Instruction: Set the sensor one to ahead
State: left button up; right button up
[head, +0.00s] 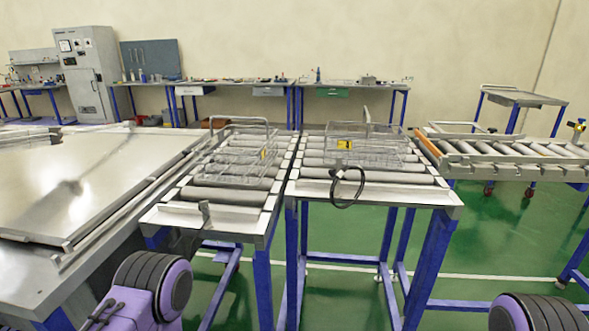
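I cannot pick out a part marked as sensor one. A thin black cable loop (347,186) hangs at the front edge of the right roller table (395,192). A wire basket (372,152) with a yellow tag (344,145) sits on that table's rollers. A second wire basket (240,152) with a small yellow tag sits on the left roller table (186,214). A small upright metal tab (204,212) stands at that table's front edge. Purple and black parts of my arms show at the bottom left and bottom right. Neither gripper's fingers are in view.
A large steel-topped table (80,185) stands at left. Another roller conveyor (510,152) is at right. A grey cabinet (88,75) and workbenches line the back wall. Green floor (490,240) is open between the right roller table and the conveyor.

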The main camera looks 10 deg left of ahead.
aim_at(337, 173)
jog(key=z, duration=0.85)
jog(key=i, duration=0.5)
jog(key=u, duration=0.05)
